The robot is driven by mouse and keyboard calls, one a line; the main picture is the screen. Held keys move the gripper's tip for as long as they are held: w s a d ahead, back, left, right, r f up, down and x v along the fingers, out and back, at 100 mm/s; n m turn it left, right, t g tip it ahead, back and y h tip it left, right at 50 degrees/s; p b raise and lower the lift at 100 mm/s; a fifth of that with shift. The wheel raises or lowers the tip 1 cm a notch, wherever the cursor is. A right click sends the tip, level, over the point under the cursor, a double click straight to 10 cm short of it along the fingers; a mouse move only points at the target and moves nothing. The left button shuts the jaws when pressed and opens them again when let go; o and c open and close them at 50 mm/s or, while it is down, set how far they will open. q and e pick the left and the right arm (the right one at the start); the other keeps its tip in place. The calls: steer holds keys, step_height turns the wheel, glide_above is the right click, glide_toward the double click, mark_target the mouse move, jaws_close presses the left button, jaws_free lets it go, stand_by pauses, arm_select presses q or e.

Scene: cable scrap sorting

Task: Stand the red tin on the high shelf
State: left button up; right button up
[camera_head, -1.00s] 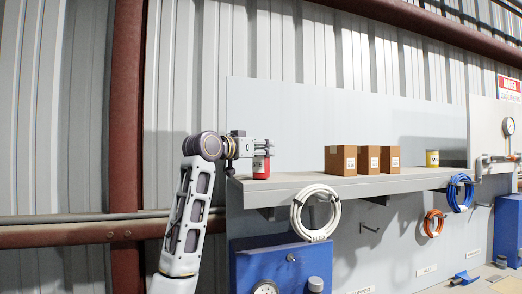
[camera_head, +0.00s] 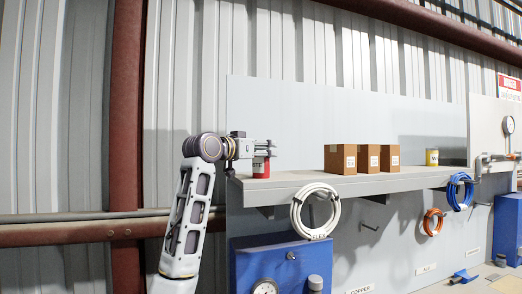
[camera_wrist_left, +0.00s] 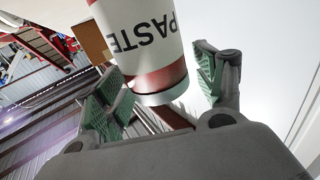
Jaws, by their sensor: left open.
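The red tin (camera_head: 261,169) stands upright at the left end of the high shelf (camera_head: 300,182). It has a white label, and its upper part is partly covered by my fingers in the head view. My left gripper (camera_head: 268,148) is open at the tin's upper part, with its arm coming from the left. In the left wrist view the tin (camera_wrist_left: 150,45) reads "PASTE" upside down and lies between the spread green-padded fingers (camera_wrist_left: 160,90), with a gap showing on the right side. My right gripper is not in view.
The shelf is clear between the red tin and the boxes. A white cable coil (camera_head: 297,213) hangs at the shelf front. A wall panel (camera_head: 300,120) rises behind.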

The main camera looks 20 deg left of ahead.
arm_select(q)
steer(key=shift+r, duration=0.1)
steer(key=shift+s, duration=0.15)
steer(key=b+v, duration=0.3)
steer(key=v, duration=0.8)
steer(key=shift+s+a, duration=0.15)
steer(key=shift+s, duration=0.2)
